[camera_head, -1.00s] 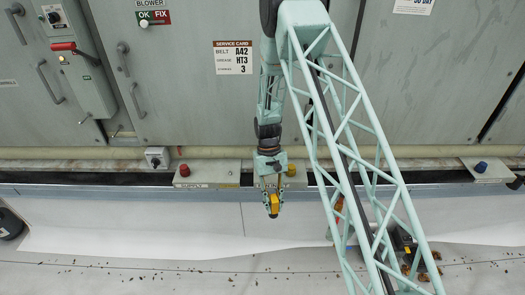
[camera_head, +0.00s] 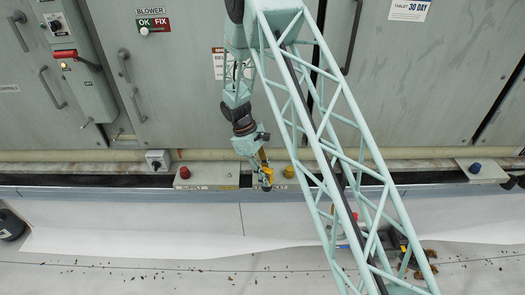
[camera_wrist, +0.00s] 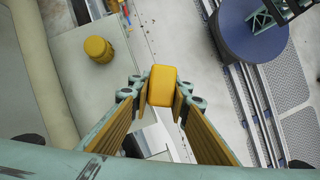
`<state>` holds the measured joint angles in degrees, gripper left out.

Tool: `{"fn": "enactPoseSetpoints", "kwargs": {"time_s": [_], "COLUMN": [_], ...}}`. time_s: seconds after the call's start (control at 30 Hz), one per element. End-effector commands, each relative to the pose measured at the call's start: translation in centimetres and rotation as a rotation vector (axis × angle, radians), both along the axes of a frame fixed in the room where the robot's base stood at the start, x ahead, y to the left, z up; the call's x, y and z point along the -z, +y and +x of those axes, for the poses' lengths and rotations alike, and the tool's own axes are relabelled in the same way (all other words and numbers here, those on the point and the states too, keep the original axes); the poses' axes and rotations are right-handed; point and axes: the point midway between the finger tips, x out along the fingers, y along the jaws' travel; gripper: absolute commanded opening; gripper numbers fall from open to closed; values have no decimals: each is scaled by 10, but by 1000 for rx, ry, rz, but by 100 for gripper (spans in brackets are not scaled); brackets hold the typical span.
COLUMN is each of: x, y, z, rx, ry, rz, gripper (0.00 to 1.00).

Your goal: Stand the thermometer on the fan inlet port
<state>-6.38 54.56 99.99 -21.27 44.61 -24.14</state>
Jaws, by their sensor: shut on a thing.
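My gripper (camera_head: 266,183) is shut on a yellow block-shaped piece, which I take to be the thermometer (camera_wrist: 162,86). In the wrist view it sits between the fingertips; its lower part is hidden. In the head view my gripper hangs tilted at the ledge below the cabinets, just left of a yellow knob (camera_head: 289,171). That knob also shows in the wrist view (camera_wrist: 98,50), up and left of the held piece, apart from it. I cannot tell which spot is the fan inlet port; labels near my gripper are partly covered.
Along the ledge are a red knob (camera_head: 184,172) on a plate marked SUPPLY and a blue knob (camera_head: 475,168) at the right. Cabinet doors with handles rise behind. A red-handled switch box (camera_head: 78,85) is at left. The pale floor (camera_head: 130,225) in front is largely clear.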

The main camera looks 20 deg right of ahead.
Motion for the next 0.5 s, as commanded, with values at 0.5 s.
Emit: {"fn": "enactPoseSetpoints", "kwargs": {"time_s": [0.5], "x": [-67], "y": [5], "z": [71], "rx": [-456], "ry": [0], "rz": [1], "gripper": [3]}}
